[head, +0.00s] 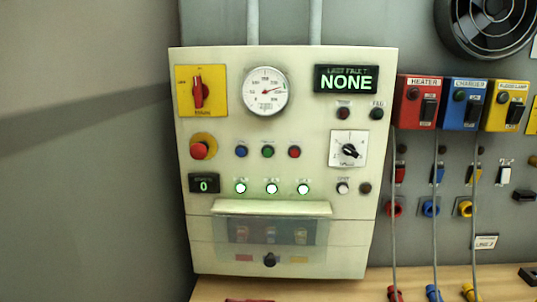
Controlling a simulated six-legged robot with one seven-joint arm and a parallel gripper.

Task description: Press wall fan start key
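A black wall fan (487,22) with a round grille is at the top right, cut by the frame edge. A cream control panel (185,240) hangs on the wall left of it. A blue button (241,151), a green button (267,151) and a red button (294,151) sit in a row mid-panel. Below them are white-green lit round keys, one of them in the middle (272,188). Labels are too small to read, so I cannot tell which is the fan start key. My gripper is not in view.
The panel also carries a red rotary switch (198,90), a red mushroom button (199,150), a gauge (265,91) and a "NONE" display (346,80). A clear cover (272,208) juts out below. Red, blue and yellow boxes with hanging cables stand right. A wooden bench (330,290) lies below.

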